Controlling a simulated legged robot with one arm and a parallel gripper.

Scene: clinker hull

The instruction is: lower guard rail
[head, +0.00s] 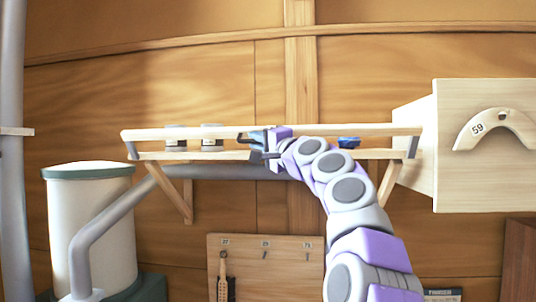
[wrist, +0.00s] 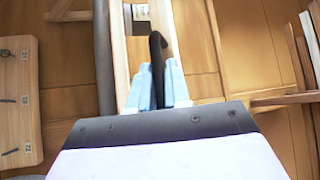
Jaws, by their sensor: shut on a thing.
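The guard rail (head: 200,132) is a long pale wooden bar running level along the front of a wall shelf (head: 224,155), a little above the shelf board. Grey arms hold it at both ends. A dark handle (head: 243,136) is at its middle and also shows in the wrist view (wrist: 156,45). My gripper (head: 258,141) is at the middle of the rail, its light blue fingers (wrist: 158,86) closed around the dark handle. My fingers and wrist hide part of the rail and shelf behind them.
A wooden box (head: 480,165) marked 59 juts out at right. A white cylinder (head: 92,225) and grey pipe (head: 110,215) are at left. A hook board (head: 265,262) hangs below.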

